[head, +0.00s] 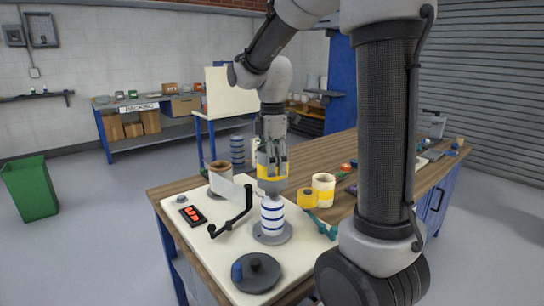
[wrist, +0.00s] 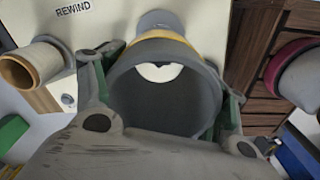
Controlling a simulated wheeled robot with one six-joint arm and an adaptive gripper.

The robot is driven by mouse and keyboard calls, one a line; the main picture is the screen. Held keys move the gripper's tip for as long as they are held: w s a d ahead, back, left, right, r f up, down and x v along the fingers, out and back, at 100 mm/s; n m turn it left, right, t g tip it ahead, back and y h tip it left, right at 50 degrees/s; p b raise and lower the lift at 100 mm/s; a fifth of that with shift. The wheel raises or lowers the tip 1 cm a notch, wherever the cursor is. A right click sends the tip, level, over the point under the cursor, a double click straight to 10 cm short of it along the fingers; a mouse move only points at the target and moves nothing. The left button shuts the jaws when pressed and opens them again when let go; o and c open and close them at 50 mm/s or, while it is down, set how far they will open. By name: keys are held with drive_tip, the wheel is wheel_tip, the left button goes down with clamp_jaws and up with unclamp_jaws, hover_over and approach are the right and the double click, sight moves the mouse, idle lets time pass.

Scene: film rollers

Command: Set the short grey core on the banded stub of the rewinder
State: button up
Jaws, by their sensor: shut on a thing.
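My gripper (head: 272,158) points down and is shut on the short grey core (head: 271,185), which has a yellow band. The core hangs upright, directly above the blue-and-white banded stub (head: 272,218) of the rewinder in the head view. Its lower edge is close to the stub's top; I cannot tell whether they touch. The stub stands on a round grey flange (head: 272,235) on the cream plate (head: 222,262). In the wrist view I look down into the grey core (wrist: 160,105), between the fingers. A white patch shows through its bore; the rest of the stub is hidden.
A black crank (head: 236,213) and a brown core (head: 219,172) with a white web stand left of the stub. A grey disc (head: 262,274) is in front. A yellow roll (head: 307,198), a cream roll (head: 324,186) and a teal tool (head: 322,227) lie right.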

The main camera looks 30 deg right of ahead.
sight(273, 209)
drive_tip(key=shift+f, duration=7.75)
drive_tip(key=o, duration=1.5)
drive_tip(key=shift+o, duration=0.2)
wheel_tip(273, 209, up, 12)
